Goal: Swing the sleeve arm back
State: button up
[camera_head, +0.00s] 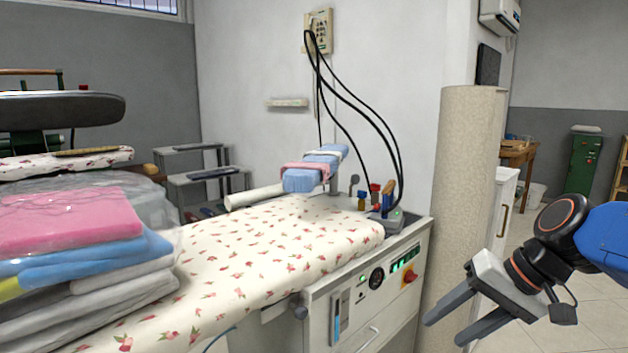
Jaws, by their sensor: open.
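The sleeve arm (314,171) is a narrow blue padded board with a pink and a white band across it. It stands raised above the far end of the flower-print ironing board (230,262), toward the back wall. My gripper (452,327) is at the lower right, with two grey fingers apart and nothing between them. It is in front of and to the right of the ironing unit, well apart from the sleeve arm. The foot of the sleeve arm's support is partly hidden behind the board.
Folded clothes in plastic (75,235) are stacked at the left. An iron (388,215) stands at the board's right end, with black cables hanging above. The control panel (385,280) faces front. A beige column (462,190) stands between the unit and my arm.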

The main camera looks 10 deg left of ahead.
jog(key=w+a+r+g+y, duration=0.1)
jog(key=w+a+r+y, duration=0.2)
jog(key=w+a+r, duration=0.35)
jog(key=w+a+r+y, duration=0.3)
jog(key=w, duration=0.6)
jog(key=y, duration=0.6)
send_near(317, 179)
jog(key=a, duration=1.1)
jog(key=shift+w+r, duration=0.2)
jog(key=shift+w, duration=0.2)
jog(key=shift+c, duration=0.6)
